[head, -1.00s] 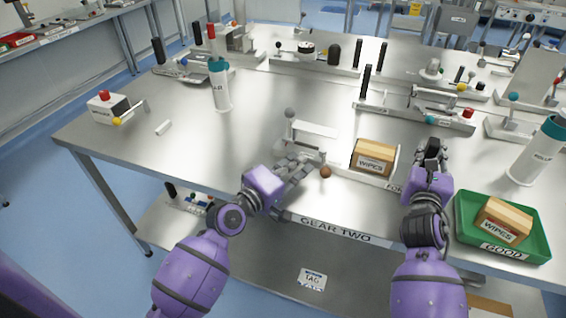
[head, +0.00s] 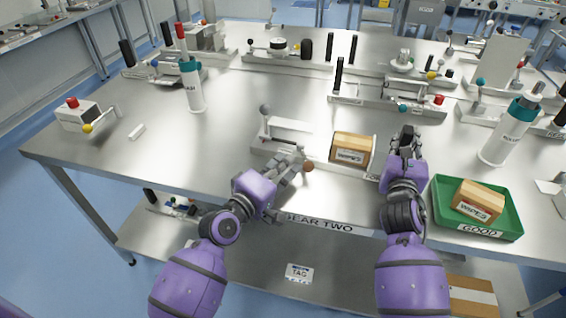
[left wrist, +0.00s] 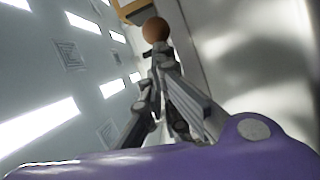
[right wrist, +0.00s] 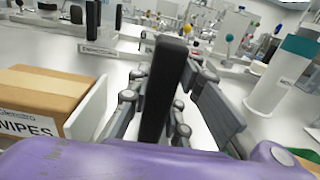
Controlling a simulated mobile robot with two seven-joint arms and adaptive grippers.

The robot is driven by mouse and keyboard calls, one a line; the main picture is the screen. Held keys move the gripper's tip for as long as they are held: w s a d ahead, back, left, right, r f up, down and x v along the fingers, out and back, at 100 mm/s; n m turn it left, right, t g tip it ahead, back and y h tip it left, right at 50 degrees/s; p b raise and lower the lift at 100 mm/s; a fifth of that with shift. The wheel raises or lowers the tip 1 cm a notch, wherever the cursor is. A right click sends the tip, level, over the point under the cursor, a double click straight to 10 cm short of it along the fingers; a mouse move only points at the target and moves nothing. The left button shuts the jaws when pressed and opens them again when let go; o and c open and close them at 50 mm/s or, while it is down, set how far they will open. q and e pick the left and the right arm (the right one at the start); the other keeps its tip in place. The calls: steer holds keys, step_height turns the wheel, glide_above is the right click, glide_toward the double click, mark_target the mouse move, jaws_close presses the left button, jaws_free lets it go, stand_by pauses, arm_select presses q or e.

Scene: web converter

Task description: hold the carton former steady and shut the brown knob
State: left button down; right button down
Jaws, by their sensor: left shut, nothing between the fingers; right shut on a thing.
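The carton former (head: 270,152) is a low metal fixture near the table's front edge, with a grey-knobbed lever at its left and a wipes carton (head: 352,149) on it. The brown knob (head: 308,166) sticks out at its front. My left gripper (head: 297,167) is shut and empty, its fingertips right at the knob's left side. In the left wrist view the brown knob (left wrist: 155,30) shows just beyond the fingertips; contact is unclear. My right gripper (head: 407,140) is shut on the former's upright black post (right wrist: 165,85) at its right end.
A green tray (head: 435,205) marked GOOD holds another wipes carton, right of my right arm. A white bottle (head: 505,135) stands behind it. A red-buttoned box (head: 76,115) sits at the left. The table left of the former is mostly clear.

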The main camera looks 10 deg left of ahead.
arm_select(q)
steer(key=shift+d+f, duration=0.15)
steer(key=shift+d, duration=0.15)
arm_select(e)
steer(key=shift+s+a+f, duration=0.1)
steer(key=shift+f, duration=0.7)
arm_select(q)
steer(key=a, duration=0.3)
steer(key=s+a, duration=0.1)
steer(key=shift+s+a+r, duration=0.1)
steer(key=shift+a+r, duration=0.25)
steer(key=v, duration=0.6)
steer(key=d+v, duration=0.1)
steer(key=v, duration=0.2)
steer(key=shift+s+r, duration=0.1)
steer(key=shift+s, duration=0.05)
steer(key=shift+r+p, duration=0.35)
steer(key=shift+r, duration=0.55)
arm_select(e)
steer(key=shift+d+r, duration=0.2)
steer(key=shift+r, duration=0.2)
arm_select(q)
steer(key=shift+w, duration=0.25)
arm_select(e)
steer(key=c, duration=1.7)
jaws_free()
steer(key=shift+r, duration=0.1)
steer(key=shift+o, duration=0.9)
steer(key=shift+r, duration=0.2)
